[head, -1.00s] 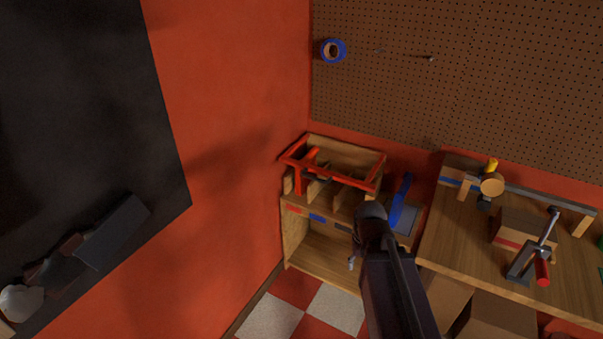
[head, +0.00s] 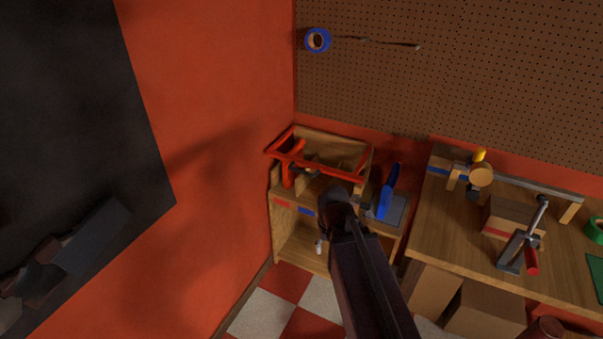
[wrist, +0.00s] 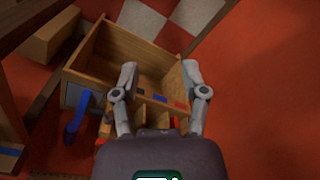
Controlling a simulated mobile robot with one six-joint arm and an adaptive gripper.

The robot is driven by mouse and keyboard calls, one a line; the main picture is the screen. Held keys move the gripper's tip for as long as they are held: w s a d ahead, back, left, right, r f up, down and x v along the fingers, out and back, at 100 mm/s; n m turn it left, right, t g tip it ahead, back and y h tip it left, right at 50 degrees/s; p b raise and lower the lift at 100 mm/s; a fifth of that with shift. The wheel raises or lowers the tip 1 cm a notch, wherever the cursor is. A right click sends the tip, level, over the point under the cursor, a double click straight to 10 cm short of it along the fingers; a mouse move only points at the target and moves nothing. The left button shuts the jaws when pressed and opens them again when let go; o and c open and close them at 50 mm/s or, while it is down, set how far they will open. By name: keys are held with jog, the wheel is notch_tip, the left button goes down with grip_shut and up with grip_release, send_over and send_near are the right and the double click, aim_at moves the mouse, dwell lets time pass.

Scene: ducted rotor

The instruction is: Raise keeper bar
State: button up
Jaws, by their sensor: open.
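A red bar frame (head: 320,166), which looks like the keeper bar, lies across the top of a wooden rack (head: 285,222) in the corner. In the wrist view, red pieces (wrist: 183,141) show at the rack's near edge, partly hidden by my gripper body. My gripper (wrist: 159,72) is open and empty, its two fingers apart over the rack's divided part and its open wooden bay. In the head view my arm hides most of the gripper; only a small grey fingertip shows in front of the rack. I cannot tell whether anything touches the bar.
A workbench (head: 450,225) with a clamp (head: 523,240) and a wooden block is further right. Cardboard boxes (head: 485,310) sit below it. A red wall (head: 210,180) closes the left side.

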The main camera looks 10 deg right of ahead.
jog(key=w+a+f+m+t+y+b, duration=0.1)
jog(key=w+a+f+t+b, duration=0.15)
jog(key=w, duration=0.25)
jog(key=w+a+f+m+t+y+b, duration=0.1)
jog(key=w+f+y+b, duration=0.1)
jog(key=w+b, duration=0.2)
jog(key=m+t+b, duration=1.3)
jog(key=m+b, duration=0.2)
send_near(302, 173)
jog(key=v, duration=0.2)
jog(key=shift+s+a+r+g, duration=0.1)
jog(key=shift+s+r+g, duration=0.15)
jog(key=shift+s+r, duration=0.1)
jog(key=shift+w, duration=0.1)
jog(key=b+x, duration=0.2)
jog(key=x, duration=1.1)
jog(key=shift+w+f, duration=0.15)
jog(key=shift+w, duration=0.25)
grip_shut()
